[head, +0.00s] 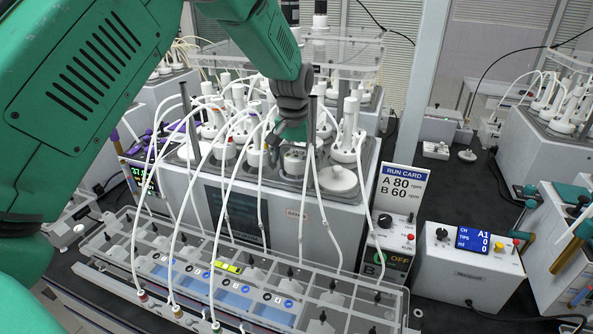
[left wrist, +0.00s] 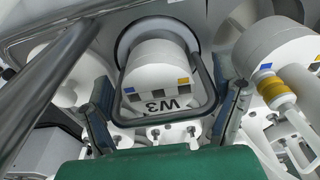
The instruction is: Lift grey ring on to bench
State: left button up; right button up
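In the left wrist view, a dark grey ring (left wrist: 163,123), shaped like a rounded square loop, frames a white vessel marked W3 (left wrist: 158,77). My left gripper (left wrist: 165,118) has its fingers spread, one on each side of the ring and vessel. The fingers are very close to the ring's sides; contact is not clear. In the head view, my left gripper (head: 289,132) points down at the reactor block (head: 235,190), just above a vessel (head: 294,160); the ring cannot be made out there. My right gripper is not in view.
White tubes loop around the gripper, and thin dark posts (head: 312,125) stand close by. A clear rack (head: 235,265) lies in front. A run card (head: 398,190) and control box (head: 468,262) stand at right. Dark bench top (head: 470,185) shows bare behind the box.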

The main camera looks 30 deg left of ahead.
pick_arm(q)
jog(key=shift+d+r, duration=0.1)
jog(key=shift+d, duration=0.1)
jog(key=c, duration=1.2)
jog(key=shift+w+a, duration=0.1)
jog(key=shift+a+r, duration=0.1)
jog(key=shift+a, duration=0.05)
